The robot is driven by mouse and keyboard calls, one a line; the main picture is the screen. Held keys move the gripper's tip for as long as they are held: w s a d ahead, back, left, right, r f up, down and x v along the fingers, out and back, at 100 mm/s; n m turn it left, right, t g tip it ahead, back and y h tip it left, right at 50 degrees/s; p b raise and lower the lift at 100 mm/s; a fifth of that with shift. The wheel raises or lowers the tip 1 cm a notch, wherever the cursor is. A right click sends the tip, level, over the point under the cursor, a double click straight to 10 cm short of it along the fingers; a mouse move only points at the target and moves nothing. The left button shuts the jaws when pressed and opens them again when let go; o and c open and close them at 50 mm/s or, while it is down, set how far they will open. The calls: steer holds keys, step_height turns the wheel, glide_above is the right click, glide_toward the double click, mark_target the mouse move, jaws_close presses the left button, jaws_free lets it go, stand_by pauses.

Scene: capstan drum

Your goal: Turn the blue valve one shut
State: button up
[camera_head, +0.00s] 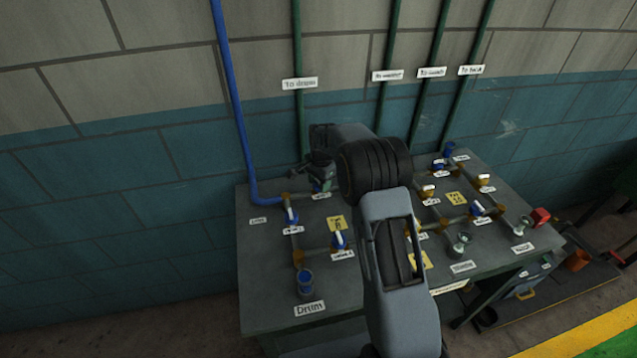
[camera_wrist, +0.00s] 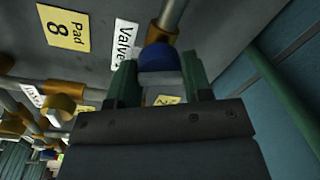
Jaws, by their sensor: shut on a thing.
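My gripper (camera_head: 322,178) is at the back left part of the bench, above a pipe with a blue valve handle (camera_head: 319,188) and a white label. In the wrist view, the green fingers of my gripper (camera_wrist: 158,66) are shut on a rounded blue handle (camera_wrist: 160,57), one finger on each side. The handle sits at the end of a grey pipe with a brass fitting. The white label (camera_wrist: 124,41) beside it reads "Valve", its number covered by a finger. My wrist hides part of the valve body in the head view.
Other blue-handled valves stand on the bench (camera_head: 262,295), one at the left (camera_head: 291,215) and one front centre (camera_head: 339,240). A blue pipe (camera_head: 236,110) and green pipes (camera_head: 298,120) rise along the wall behind.

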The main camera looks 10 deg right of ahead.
steer(key=shift+m, duration=1.7)
steer(key=shift+s+m, duration=0.1)
steer(key=shift+m, duration=0.2)
steer(key=o, duration=0.9)
steer(key=r, duration=0.9)
steer(key=s+r+b, duration=0.1)
steer(key=r, duration=0.3)
steer(key=shift+d+r, duration=0.15)
steer(key=shift+r, duration=0.25)
